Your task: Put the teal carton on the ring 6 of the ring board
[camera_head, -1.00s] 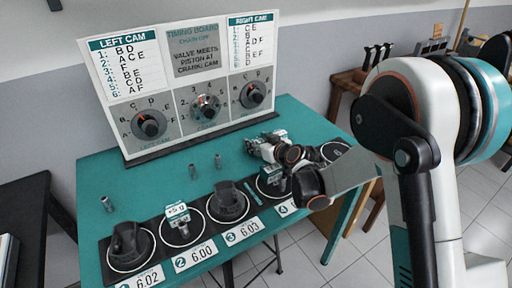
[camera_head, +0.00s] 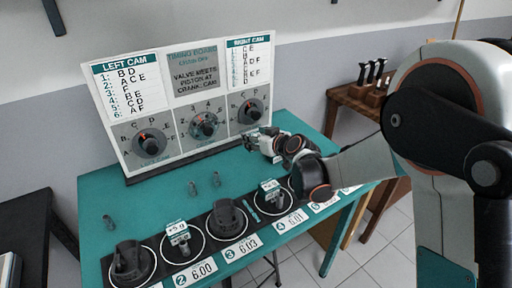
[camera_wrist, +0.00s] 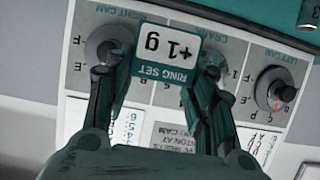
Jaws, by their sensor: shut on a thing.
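My gripper (camera_head: 262,140) is raised above the far right of the teal table, in front of the timing board. In the wrist view my gripper (camera_wrist: 160,85) is shut on the teal carton (camera_wrist: 168,50), between its two fingers. In the head view I cannot make the carton out clearly. The dark ring board (camera_head: 204,224) runs along the table's front edge. The ring 6 label (camera_head: 350,188) partly shows at its right end; my arm hides ring 6 itself.
Dark pistons stand on ring 1 (camera_head: 132,264) and ring 3 (camera_head: 227,218). Tagged parts stand on ring 2 (camera_head: 178,238) and ring 4 (camera_head: 271,192). Small grey pins (camera_head: 193,187) lie mid-table. The timing board (camera_head: 182,95) rises behind. A wooden bench (camera_head: 350,98) stands right.

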